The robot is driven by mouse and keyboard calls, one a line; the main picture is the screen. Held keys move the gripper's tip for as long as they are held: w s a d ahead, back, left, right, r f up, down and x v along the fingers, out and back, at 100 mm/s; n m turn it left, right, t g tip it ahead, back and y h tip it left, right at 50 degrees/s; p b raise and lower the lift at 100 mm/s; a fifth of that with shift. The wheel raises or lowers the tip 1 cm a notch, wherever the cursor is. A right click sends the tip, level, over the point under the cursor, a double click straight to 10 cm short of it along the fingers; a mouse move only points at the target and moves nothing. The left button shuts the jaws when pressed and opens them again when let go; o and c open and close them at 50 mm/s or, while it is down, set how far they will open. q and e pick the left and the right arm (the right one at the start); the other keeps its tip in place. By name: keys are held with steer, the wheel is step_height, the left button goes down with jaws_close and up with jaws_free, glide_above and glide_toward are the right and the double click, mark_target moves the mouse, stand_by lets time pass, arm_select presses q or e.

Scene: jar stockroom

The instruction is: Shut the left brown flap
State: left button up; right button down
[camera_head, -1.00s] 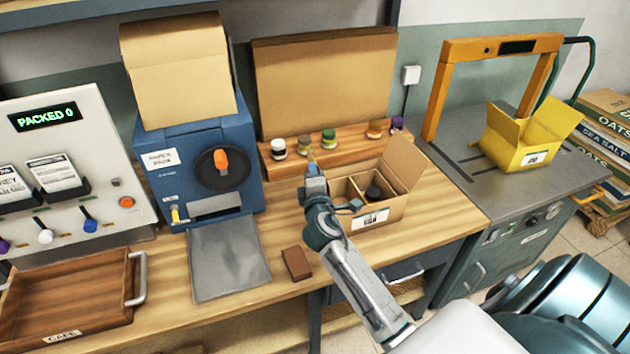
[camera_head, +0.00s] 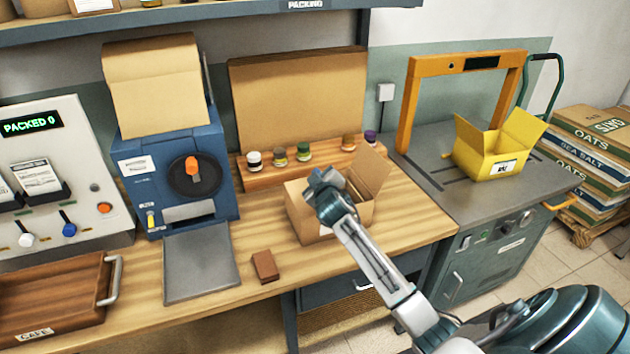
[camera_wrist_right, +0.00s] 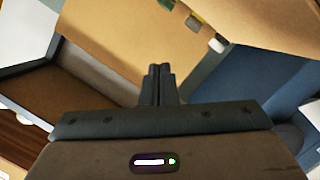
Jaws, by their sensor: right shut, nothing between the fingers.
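An open brown cardboard box (camera_head: 358,212) stands on the wooden bench in the head view. Its right flap (camera_head: 371,171) stands up, tilted outward. A tan panel (camera_head: 299,210) shows at the box's left side; I cannot tell whether it is the left flap or the wall. My right gripper (camera_head: 324,184) is over the left part of the box and hides much of its inside. In the right wrist view the fingers (camera_wrist_right: 158,84) are shut and empty in front of a brown panel (camera_wrist_right: 105,45). Contact is unclear. My left gripper is not in view.
A row of small jars (camera_head: 303,152) stands behind the box, before a large cardboard sheet (camera_head: 290,100). A blue paper machine (camera_head: 180,180) stands left. A brown block (camera_head: 265,266) lies in front. A yellow box (camera_head: 480,162) is on the right-hand machine.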

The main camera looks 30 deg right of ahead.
steer(key=d+f+m+y+b, duration=0.1)
steer(key=f+m, duration=0.1)
steer(key=d+f+m+b, duration=0.1)
steer(key=d+f+m, duration=0.1)
steer(key=shift+s+d+f+y, duration=0.2)
steer(key=shift+f+y, duration=0.15)
steer(key=shift+y, duration=0.05)
steer(key=shift+s+d+f+m, duration=0.15)
steer(key=shift+d+f+m, duration=0.15)
steer(key=shift+f+m, duration=0.35)
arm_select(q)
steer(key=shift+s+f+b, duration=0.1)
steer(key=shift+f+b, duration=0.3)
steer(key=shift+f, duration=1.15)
arm_select(e)
steer(key=shift+d+f+m+y, duration=0.15)
steer(key=shift+f+m+y, duration=0.35)
steer(key=shift+f+m, duration=0.3)
step_height(320, 180, up, 4)
steer(key=p, duration=0.3)
steer(key=shift+r+p, duration=0.1)
steer(key=shift+p, duration=0.25)
arm_select(q)
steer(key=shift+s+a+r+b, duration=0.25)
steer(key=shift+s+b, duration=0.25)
steer(key=shift+b, duration=1.1)
arm_select(e)
steer(key=v, duration=1)
